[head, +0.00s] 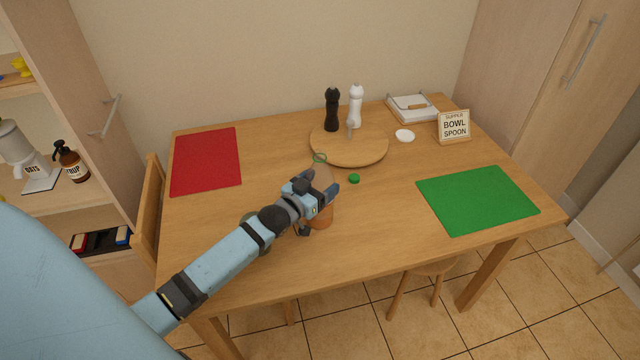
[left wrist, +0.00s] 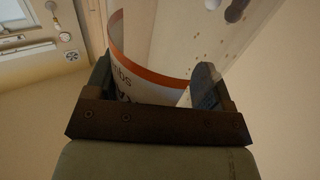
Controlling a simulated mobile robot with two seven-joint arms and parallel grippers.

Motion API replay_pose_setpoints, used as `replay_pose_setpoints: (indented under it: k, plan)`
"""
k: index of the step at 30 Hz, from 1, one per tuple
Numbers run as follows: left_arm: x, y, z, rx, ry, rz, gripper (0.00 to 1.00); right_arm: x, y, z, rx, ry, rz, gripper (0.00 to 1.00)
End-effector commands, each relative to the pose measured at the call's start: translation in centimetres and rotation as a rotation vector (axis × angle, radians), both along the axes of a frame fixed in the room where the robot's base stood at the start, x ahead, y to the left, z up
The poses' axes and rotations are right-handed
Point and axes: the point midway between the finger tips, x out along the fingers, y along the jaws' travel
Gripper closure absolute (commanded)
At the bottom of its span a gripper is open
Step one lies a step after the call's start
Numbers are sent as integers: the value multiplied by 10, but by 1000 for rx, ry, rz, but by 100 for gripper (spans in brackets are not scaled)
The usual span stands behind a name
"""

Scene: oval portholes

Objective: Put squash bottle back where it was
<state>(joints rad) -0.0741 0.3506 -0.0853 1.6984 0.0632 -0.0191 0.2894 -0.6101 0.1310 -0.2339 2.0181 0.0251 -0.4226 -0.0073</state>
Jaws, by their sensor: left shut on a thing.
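A clear bottle with an orange lower part (head: 321,217) and a green ring at its open-looking top stands near the middle of the table. My left gripper (head: 319,207) is shut around its body, which my fingers partly hide. In the left wrist view the held thing fills the space between the fingers; its white label (left wrist: 125,78) has an orange band and part of a word, "mbs". I cannot tell whether its base touches the table. A small green cap (head: 354,179) lies on the table to its right. My right gripper is not in view.
A round wooden board (head: 349,152) holds a black mill (head: 332,110) and a white mill (head: 355,106) behind the bottle. A red mat (head: 207,161) lies left, a green mat (head: 478,199) right. A sign (head: 453,127) stands back right. Shelves are at left.

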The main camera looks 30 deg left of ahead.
Motion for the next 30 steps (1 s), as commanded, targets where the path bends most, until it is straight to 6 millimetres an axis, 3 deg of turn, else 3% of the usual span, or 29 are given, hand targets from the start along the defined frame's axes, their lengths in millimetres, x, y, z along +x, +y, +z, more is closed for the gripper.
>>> replay_pose_setpoints:
  k: [11,12,14,23,30]
  plan:
    - [0,0,-3,0,-2,0,58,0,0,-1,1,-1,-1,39]
    - [0,0,-3,0,-1,0,15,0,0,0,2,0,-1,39]
    - [0,0,-3,0,-1,0,2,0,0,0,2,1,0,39]
    - [0,0,2,0,-2,0,0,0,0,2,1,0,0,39]
    - [-40,4,-1,0,2,0,0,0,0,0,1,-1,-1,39]
